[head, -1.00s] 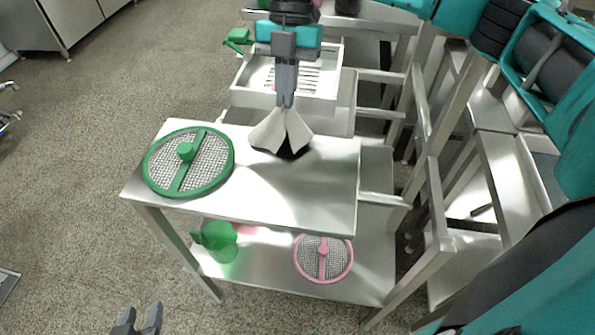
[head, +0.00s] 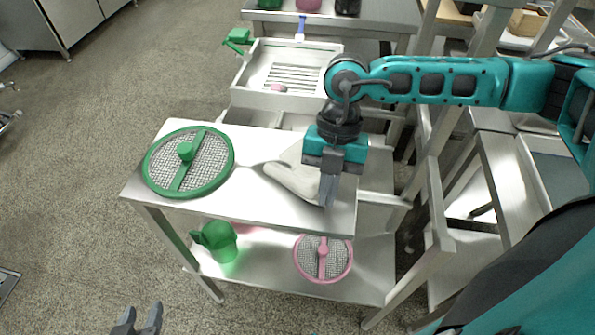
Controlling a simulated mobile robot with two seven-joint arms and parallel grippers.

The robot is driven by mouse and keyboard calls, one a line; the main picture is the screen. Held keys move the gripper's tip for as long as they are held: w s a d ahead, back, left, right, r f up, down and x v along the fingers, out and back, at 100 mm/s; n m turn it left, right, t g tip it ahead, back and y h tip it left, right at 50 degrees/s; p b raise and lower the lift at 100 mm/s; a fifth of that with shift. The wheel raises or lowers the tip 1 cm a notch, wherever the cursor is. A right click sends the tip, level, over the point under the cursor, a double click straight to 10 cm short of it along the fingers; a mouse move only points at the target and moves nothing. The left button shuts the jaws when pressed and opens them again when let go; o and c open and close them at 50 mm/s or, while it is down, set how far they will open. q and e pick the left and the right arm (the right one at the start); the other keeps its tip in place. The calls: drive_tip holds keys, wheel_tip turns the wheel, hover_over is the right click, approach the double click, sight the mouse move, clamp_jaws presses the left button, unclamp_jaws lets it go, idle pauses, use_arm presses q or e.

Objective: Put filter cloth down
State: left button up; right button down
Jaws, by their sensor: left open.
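The filter cloth (head: 291,181) is an off-white, folded piece on the right part of the steel cart top (head: 250,205). It lies slanted and low against the surface. My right gripper (head: 327,196) points down at the cloth's right end, near the cart's right edge. Its fingers look closed together on the cloth, and they and the gripper body hide part of it. My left gripper (head: 137,325) is open and empty at the bottom edge of the head view, away from the cart.
A round green-rimmed sieve (head: 218,184) lies on the cart top, left of the cloth. A green jug (head: 222,244) and a pink-rimmed sieve (head: 300,262) are on the lower shelf. A white tray (head: 252,98) with a slotted bottom stands behind the cart top.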

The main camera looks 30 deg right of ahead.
drive_tip(key=shift+s+f, duration=0.25)
drive_tip(key=shift+s, duration=0.05)
drive_tip(key=c, duration=1.8)
unclamp_jaws()
drive_tip(key=o, duration=0.9)
drive_tip(key=r+p, duration=0.1)
drive_tip(key=r, duration=0.1)
drive_tip(key=s+r+p, duration=0.1)
drive_tip(key=p, duration=0.1)
drive_tip(key=shift+s+r, duration=0.2)
drive_tip(key=shift+r, duration=0.15)
drive_tip(key=s+r+p, duration=0.1)
drive_tip(key=r, duration=0.1)
drive_tip(key=s+r+p, duration=0.1)
drive_tip(key=r+p, duration=0.3)
drive_tip(key=shift+s+d+r, duration=0.15)
drive_tip(key=shift+s, duration=0.25)
